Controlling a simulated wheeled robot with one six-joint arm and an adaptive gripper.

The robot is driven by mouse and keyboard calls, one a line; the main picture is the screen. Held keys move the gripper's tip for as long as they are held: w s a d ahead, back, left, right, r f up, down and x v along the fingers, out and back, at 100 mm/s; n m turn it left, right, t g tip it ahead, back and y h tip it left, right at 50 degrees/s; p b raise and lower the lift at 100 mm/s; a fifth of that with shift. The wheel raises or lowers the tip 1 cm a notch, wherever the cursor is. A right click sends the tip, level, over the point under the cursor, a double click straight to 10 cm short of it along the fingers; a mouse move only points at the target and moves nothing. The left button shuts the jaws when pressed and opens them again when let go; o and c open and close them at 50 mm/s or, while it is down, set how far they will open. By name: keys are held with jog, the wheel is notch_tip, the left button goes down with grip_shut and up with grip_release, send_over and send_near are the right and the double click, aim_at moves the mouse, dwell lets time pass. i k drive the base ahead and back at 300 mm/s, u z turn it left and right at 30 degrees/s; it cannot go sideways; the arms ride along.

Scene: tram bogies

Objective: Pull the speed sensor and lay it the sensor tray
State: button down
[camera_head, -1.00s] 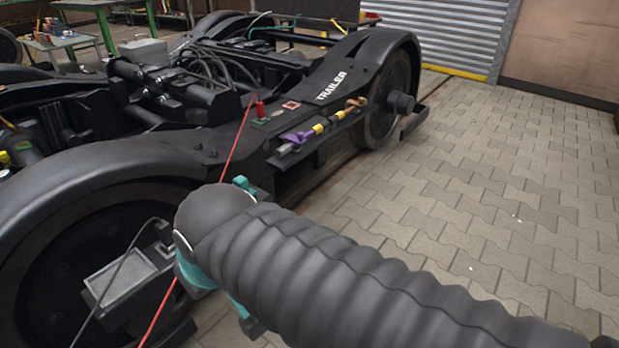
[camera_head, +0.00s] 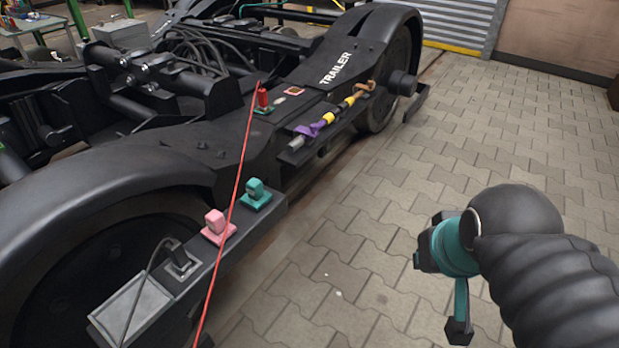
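A grey shallow tray (camera_head: 143,298) sits at the lower left by the near wheel; it looks empty, with a dark cable crossing it. Beside it, a dark bracket carries a grey block with a dark cabled plug (camera_head: 180,262), a pink block (camera_head: 214,224) and a teal block (camera_head: 257,192), each on a square base. No label shows which is the speed sensor. My gripper (camera_head: 440,290), teal with dark tips, is at the right over the paving, well apart from the bracket. Its fingers are partly hidden behind the wrist, and I see nothing held.
A purple and yellow bar (camera_head: 330,118) lies along the side ledge. The near wheel guard (camera_head: 90,190) bulges left. Paving at right is clear.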

aim_at(254, 188)
jog(key=z, duration=0.15)
jog(key=k, duration=1.2)
jog(key=u, duration=0.75)
jog(key=i, duration=0.9)
jog(key=u, duration=0.5)
jog(key=k, duration=1.2)
jog(key=z, duration=0.15)
jog(key=i, duration=0.8)
jog(key=z, duration=0.4)
jog(key=i, duration=0.85)
jog(key=u, duration=0.2)
